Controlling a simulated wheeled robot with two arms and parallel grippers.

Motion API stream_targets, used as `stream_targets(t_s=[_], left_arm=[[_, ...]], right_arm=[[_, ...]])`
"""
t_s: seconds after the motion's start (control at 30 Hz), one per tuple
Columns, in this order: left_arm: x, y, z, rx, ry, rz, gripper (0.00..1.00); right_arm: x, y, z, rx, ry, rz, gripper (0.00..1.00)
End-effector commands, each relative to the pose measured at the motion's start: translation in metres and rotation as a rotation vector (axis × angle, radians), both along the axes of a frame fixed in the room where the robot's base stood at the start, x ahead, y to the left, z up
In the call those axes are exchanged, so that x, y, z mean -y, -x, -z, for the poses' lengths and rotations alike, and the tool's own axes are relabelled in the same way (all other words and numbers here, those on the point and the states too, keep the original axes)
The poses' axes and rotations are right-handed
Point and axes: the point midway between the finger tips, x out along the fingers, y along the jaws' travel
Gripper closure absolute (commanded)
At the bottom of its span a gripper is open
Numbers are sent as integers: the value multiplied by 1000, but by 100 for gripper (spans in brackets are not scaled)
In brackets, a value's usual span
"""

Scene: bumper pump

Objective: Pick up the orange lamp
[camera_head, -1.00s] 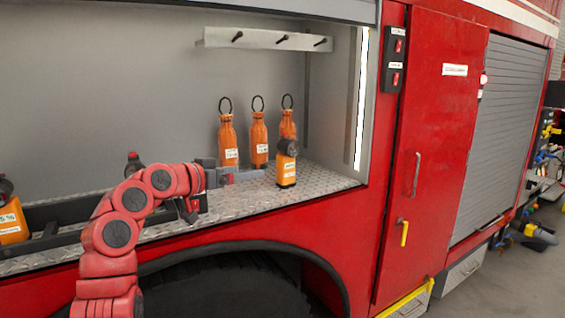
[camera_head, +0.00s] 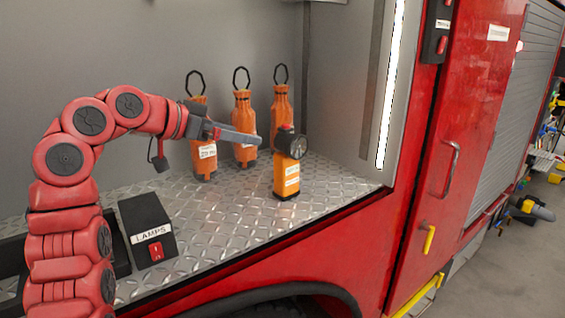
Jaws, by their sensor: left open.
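The orange lamp (camera_head: 286,175) stands upright on the silver tread-plate shelf (camera_head: 225,222), near its front edge. It has an orange body with a white label and a round dark head turned to the right. My left gripper (camera_head: 256,139) reaches in from the left at about the height of the lamp's head. It is open, and its grey finger points at the lamp, with the tip just left of it. I see a small gap there and no contact. The far finger is hard to make out. My right gripper is not in view.
Three orange bottle-like items with black loops stand behind: left (camera_head: 204,150), middle (camera_head: 243,125), right (camera_head: 281,105). A black box labelled LAMPS (camera_head: 148,232) with a red switch sits at front left. A grey compartment wall (camera_head: 338,90) bounds the shelf on the right.

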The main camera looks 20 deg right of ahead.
Motion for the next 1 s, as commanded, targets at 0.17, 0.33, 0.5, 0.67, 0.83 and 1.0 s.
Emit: stream_targets(t_s=[0.17,0.33,0.5,0.67,0.83,1.0], left_arm=[[34,-14,10,-5,-2,5,0],[68,-30,25,-7,0,4,0],[89,-41,37,-4,0,3,0],[96,-46,42,-2,0,1,0],[116,-56,48,-5,0,1,0],[131,-64,59,-2,2,0,0]], right_arm=[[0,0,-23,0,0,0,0],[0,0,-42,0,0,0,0],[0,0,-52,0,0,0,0],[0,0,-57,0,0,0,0],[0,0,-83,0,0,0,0],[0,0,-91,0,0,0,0]])
